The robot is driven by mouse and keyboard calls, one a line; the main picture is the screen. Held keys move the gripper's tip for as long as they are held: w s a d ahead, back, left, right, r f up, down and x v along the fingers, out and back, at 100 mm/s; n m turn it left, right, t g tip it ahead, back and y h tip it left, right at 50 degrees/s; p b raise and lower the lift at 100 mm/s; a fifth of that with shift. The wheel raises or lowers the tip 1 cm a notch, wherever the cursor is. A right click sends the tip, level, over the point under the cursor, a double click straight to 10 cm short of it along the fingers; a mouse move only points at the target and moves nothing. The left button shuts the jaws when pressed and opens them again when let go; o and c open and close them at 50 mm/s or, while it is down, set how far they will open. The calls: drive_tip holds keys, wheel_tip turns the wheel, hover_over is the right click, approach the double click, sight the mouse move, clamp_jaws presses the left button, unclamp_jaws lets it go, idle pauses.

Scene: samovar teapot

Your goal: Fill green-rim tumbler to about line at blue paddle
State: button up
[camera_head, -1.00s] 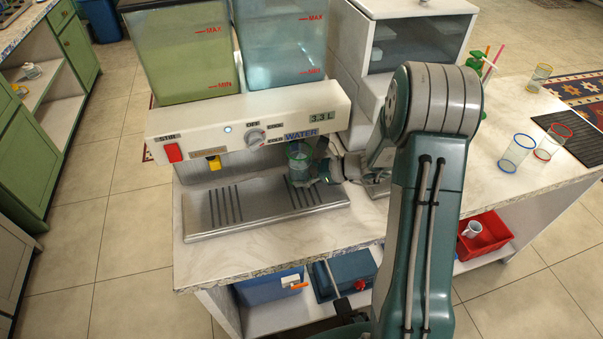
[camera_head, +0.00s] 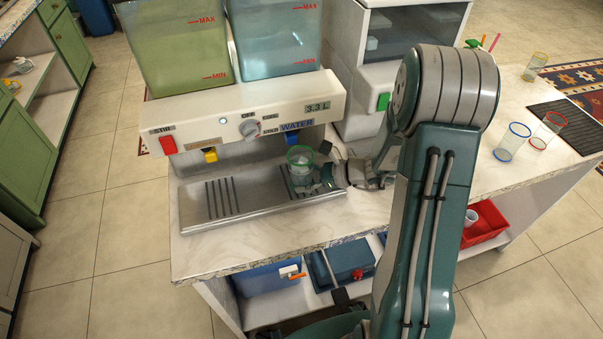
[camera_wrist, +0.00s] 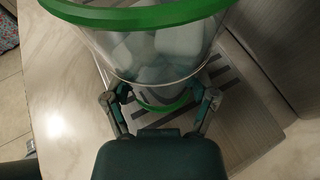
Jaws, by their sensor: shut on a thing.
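The green-rim tumbler (camera_head: 299,172) is upright over the right part of the drip tray, in front of the blue paddle (camera_head: 292,143) below the WATER label. My gripper (camera_head: 318,178) comes from the right and is shut on the tumbler. In the wrist view, my fingers (camera_wrist: 160,100) hold the lower part of the clear tumbler (camera_wrist: 135,55). Pale ice cubes (camera_wrist: 155,50) show inside, and a thin pale line curves around its wall. I cannot tell how much water is in it, or whether its base touches the tray.
The drip tray (camera_head: 196,206) lies under the dispenser (camera_head: 330,95), whose display reads 3.3 L. A yellow paddle (camera_head: 210,155) is at left. Blue-rim (camera_head: 512,142), red-rim (camera_head: 547,130) and yellow-rim (camera_head: 535,67) tumblers stand at the right. The counter front is clear.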

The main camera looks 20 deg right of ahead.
drive_tip(key=shift+s, duration=0.15)
idle(0.6)
drive_tip(key=shift+s, duration=5)
